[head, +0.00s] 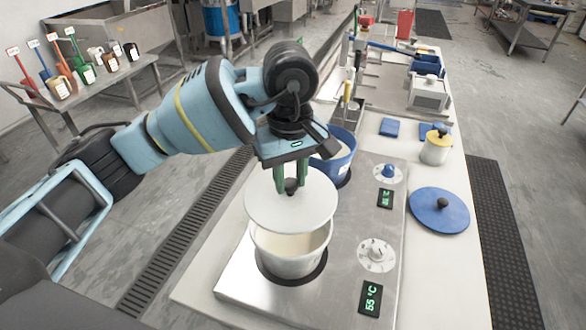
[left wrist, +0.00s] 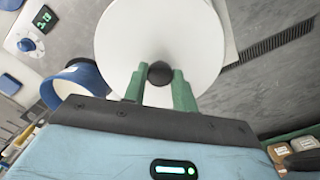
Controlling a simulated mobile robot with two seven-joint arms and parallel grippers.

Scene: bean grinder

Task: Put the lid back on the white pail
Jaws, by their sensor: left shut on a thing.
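My left gripper (head: 291,182) is shut on the dark round knob of the white lid (head: 290,212). The lid also shows in the left wrist view (left wrist: 160,35), with the knob (left wrist: 161,74) between the green fingers (left wrist: 160,88). The white pail (head: 290,262) stands on the front burner of the steel hot plate, with pale contents showing. The lid is over the pail's far part, and the near part of the opening is uncovered. I cannot tell whether the lid touches the rim. My right gripper is not in view.
A blue pail (head: 336,155) stands on the rear burner, just behind the lid. A blue lid (head: 439,211) lies on the white counter at right, near a small white pot with a yellow lid (head: 436,145). Two dials and displays are on the hot plate (head: 345,215).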

